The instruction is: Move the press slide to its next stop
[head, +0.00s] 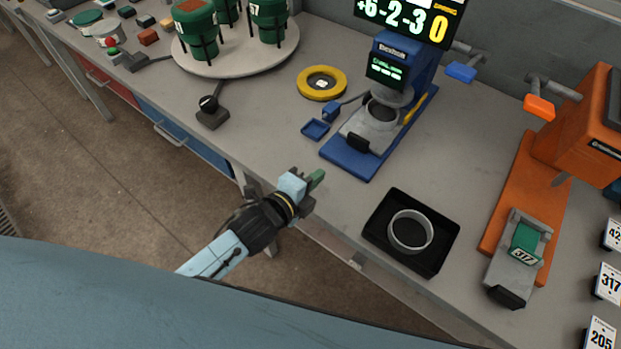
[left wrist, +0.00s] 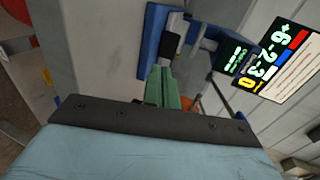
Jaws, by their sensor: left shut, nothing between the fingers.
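A blue press (head: 388,85) stands on the bench. Its grey slide (head: 364,127) has a black handle (head: 356,143) at the near end, over the blue base. An orange press (head: 570,135) at the right has a similar grey slide (head: 515,268) with a black handle (head: 507,296); a green block marked 317 (head: 525,241) sits on it. My left gripper (head: 317,180) is shut and empty by the bench's front edge, apart from the blue press. In the left wrist view its green fingers (left wrist: 161,88) point toward the blue base (left wrist: 152,45) and black handle (left wrist: 171,46).
A black tray (head: 440,263) holding a grey ring (head: 411,231) lies between the presses. A yellow ring (head: 322,83), a small blue tray (head: 315,130) and a joystick box (head: 212,114) lie left. Green containers stand on a round turntable (head: 235,62). A display (head: 411,17) hangs behind.

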